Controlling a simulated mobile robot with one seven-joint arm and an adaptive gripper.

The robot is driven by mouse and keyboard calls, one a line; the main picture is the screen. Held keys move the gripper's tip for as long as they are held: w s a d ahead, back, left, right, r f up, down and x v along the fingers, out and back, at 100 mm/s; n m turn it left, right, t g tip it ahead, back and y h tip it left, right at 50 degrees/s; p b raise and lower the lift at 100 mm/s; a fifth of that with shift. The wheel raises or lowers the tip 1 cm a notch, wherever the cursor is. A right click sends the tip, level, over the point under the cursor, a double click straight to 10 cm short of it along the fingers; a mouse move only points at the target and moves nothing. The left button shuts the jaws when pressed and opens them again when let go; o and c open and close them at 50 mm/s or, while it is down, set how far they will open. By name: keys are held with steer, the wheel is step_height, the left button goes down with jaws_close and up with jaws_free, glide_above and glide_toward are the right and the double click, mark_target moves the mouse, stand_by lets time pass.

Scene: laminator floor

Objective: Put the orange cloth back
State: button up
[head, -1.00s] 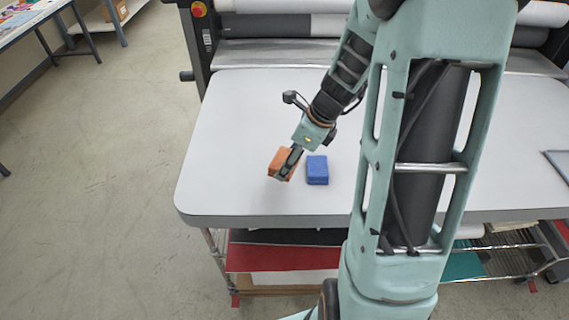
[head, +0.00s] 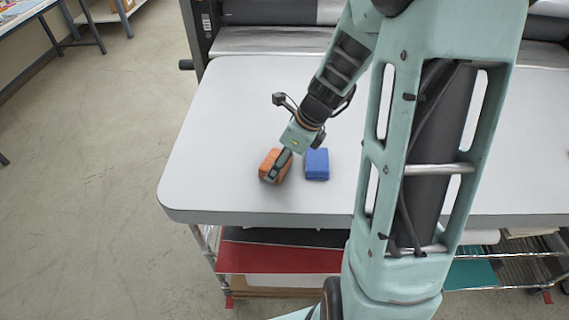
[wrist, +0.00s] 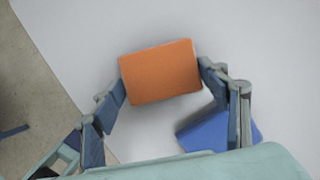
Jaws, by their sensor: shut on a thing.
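The orange cloth (head: 267,164) is a folded, block-like pad near the front left of the white table. It also shows in the wrist view (wrist: 160,72), between the two fingers. My gripper (head: 276,170) is shut on it; in the wrist view the fingers (wrist: 162,82) grip its two sides. Whether its underside touches the table I cannot tell. A blue folded cloth (head: 317,164) lies flat on the table just right of it, with a small gap. In the wrist view the blue cloth (wrist: 205,132) is partly hidden behind the right finger.
The white table (head: 230,110) is clear to the left and behind the cloths. Its front edge lies close in front. A laminator with rollers (head: 270,40) stands along the back. A lower shelf with a red sheet (head: 270,259) is under the table.

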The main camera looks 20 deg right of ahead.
steer(key=shift+a, duration=0.1)
steer(key=shift+f, duration=0.1)
steer(key=shift+f, duration=0.15)
steer(key=o, duration=1.1)
steer(key=shift+o, duration=0.2)
steer(key=shift+r, duration=0.6)
steer(key=p+v, duration=0.1)
steer(key=v, duration=1)
steer(key=shift+r, duration=0.15)
